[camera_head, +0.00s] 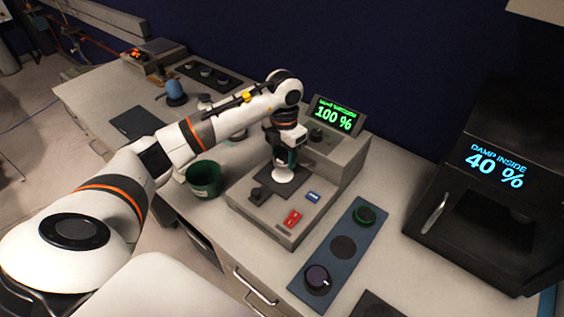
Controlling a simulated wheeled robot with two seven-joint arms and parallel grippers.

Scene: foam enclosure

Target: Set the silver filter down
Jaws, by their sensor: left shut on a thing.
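My left gripper (287,153) points down over the grey machine (262,213), shut on a small pale, rounded thing (283,173), which looks like the silver filter. The filter is at a dark square pad (266,193) on the machine's top; I cannot tell whether it touches the pad. The gripper hides part of the filter. My right gripper is not in view.
A green display (335,115) reading 100 % stands behind the gripper. A dark green cup (204,179) stands left of the machine. A blue panel with knobs (322,262) lies to the right. A black box (489,213) reading 40 % stands far right.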

